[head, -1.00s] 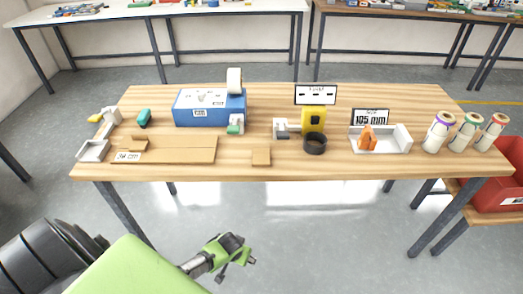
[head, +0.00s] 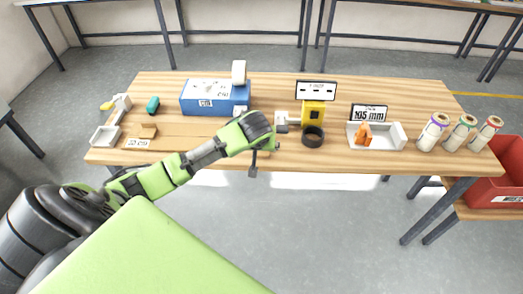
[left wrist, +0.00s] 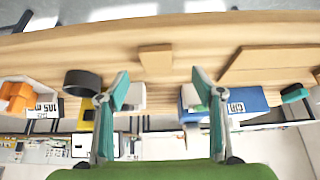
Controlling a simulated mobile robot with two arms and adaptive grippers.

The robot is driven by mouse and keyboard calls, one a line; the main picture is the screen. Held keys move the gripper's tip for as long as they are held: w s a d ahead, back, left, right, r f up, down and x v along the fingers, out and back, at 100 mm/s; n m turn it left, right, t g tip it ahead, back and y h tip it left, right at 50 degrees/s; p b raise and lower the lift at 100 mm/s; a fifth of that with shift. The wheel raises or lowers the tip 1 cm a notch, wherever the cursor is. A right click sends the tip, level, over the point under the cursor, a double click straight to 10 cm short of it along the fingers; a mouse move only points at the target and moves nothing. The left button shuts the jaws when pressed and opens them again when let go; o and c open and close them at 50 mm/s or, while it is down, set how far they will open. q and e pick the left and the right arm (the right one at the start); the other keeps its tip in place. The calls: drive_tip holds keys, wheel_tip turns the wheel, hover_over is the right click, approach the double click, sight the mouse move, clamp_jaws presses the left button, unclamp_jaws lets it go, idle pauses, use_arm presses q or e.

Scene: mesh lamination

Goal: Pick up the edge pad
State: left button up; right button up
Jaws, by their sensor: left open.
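The edge pad appears to be the small flat tan square (left wrist: 155,58), lying on the wooden table near its front edge. In the head view my left gripper and forearm hide it. My left gripper (head: 264,150) reaches over the table's front edge at this spot. In the left wrist view the teal-padded fingers of my left gripper (left wrist: 161,88) are spread wide with nothing between them. The pad shows just above the gap between the fingertips in that picture, apart from both fingers. My right gripper is not in view.
A blue box (head: 208,97) stands behind my left gripper. A yellow dispenser (head: 313,113) and black ring (head: 312,136) are to its right, then a white tray (head: 397,137) and several rolls (head: 433,132).

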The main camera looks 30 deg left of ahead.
sight(261, 153)
use_arm(q)
drive_tip(key=shift+x, duration=0.9)
drive_tip(key=shift+w+a+f+p, duration=0.1)
drive_tip(key=shift+w+f+p, duration=0.25)
drive_tip(key=shift+w+f, duration=0.15)
drive_tip(key=shift+d+p+x, duration=0.2)
drive_tip(key=shift+p+x, duration=0.1)
drive_tip(key=shift+x, duration=1.75)
drive_tip(key=c, duration=1)
